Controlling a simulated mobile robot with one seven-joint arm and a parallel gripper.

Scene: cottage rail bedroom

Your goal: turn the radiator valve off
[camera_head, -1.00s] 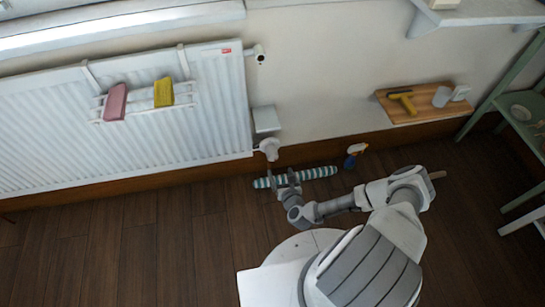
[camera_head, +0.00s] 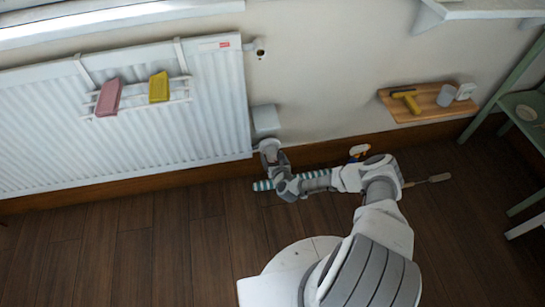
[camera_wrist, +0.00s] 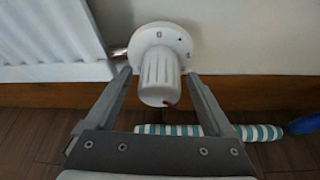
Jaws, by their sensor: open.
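The radiator valve is a white ribbed knob (camera_wrist: 159,80) on a round white base with small dark marks. A small red mark shows near its lower end. It sits at the lower right corner of the white radiator (camera_head: 120,120), joined by a short copper-coloured pipe. My gripper (camera_wrist: 160,82) is open, with one finger on each side of the knob; I cannot tell whether either finger touches it. In the head view my gripper (camera_head: 270,152) is at the valve and hides most of it.
A striped teal and white roll (camera_head: 263,185) lies on the floor below the valve. A pink block (camera_head: 108,97) and a yellow block (camera_head: 159,87) sit on the radiator rack. A wooden shelf (camera_head: 425,112) is right.

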